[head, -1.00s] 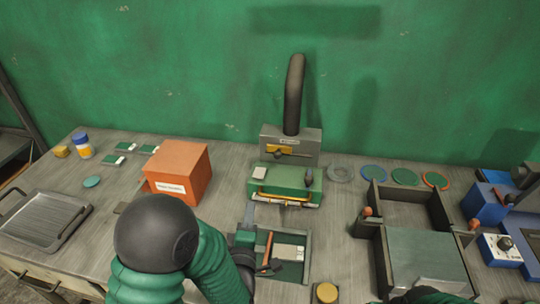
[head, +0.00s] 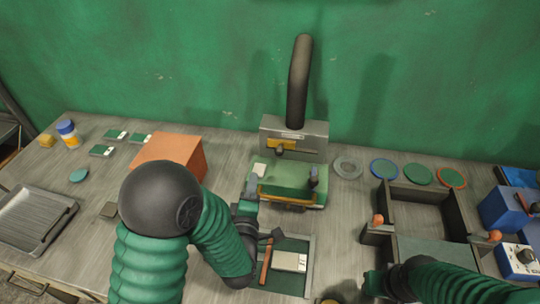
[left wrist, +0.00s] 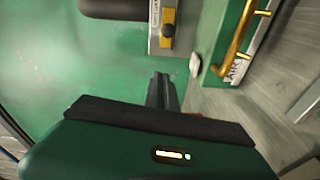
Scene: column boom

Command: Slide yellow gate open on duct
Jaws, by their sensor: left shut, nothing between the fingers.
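The yellow gate (head: 272,143) is a small plate with a dark knob on the front of the grey duct box (head: 310,142). A black hose (head: 298,80) rises from the box. In the left wrist view the gate (left wrist: 169,17) shows at top centre, on the edge of the grey box (left wrist: 154,38). My left gripper (head: 246,207) is shut and empty, left of the green machine's front and apart from the gate. Its closed fingers show in the left wrist view (left wrist: 162,82). My right gripper (head: 372,284) is low at right; its jaws are unclear.
The green machine (head: 295,175) with a yellow handle stands right in front of the duct box. A tool tray (head: 308,262) lies before it. An orange box (head: 170,152) is at left and a dark open frame (head: 462,215) at right.

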